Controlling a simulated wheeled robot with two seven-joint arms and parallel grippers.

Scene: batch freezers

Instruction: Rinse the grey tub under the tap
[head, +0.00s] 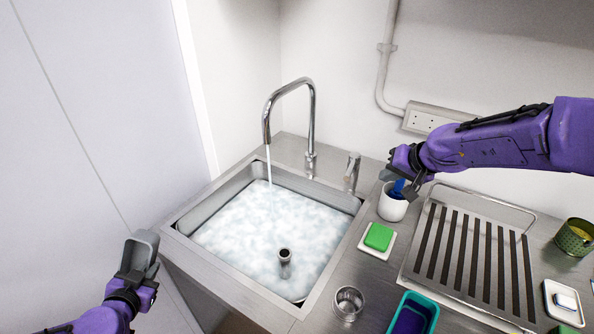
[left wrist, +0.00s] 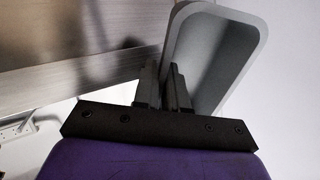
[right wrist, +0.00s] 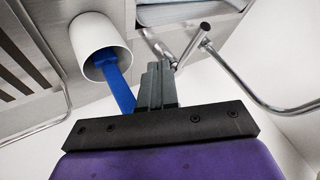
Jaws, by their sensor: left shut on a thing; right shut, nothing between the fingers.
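The grey tub (head: 145,247) is held by my left gripper (head: 130,280), left of the sink and apart from it. In the left wrist view the fingers (left wrist: 165,85) are shut on the wall of the tub (left wrist: 215,50). The tap (head: 313,110) runs a thin stream of water into the sink (head: 235,225), which is full of foamy water. My right gripper (head: 405,190) is shut and empty, above the white cup with a blue-handled tool. In the right wrist view its closed fingers (right wrist: 160,85) are beside the blue handle. The tap lever (head: 352,168) stands right of the tap.
A white cup (head: 392,208), a green sponge on a dish (head: 378,237), a metal cup (head: 348,302) and a teal tub (head: 412,312) line the counter right of the sink. A slatted drainer (head: 470,255) lies further right. An upright pipe (head: 285,258) stands in the sink.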

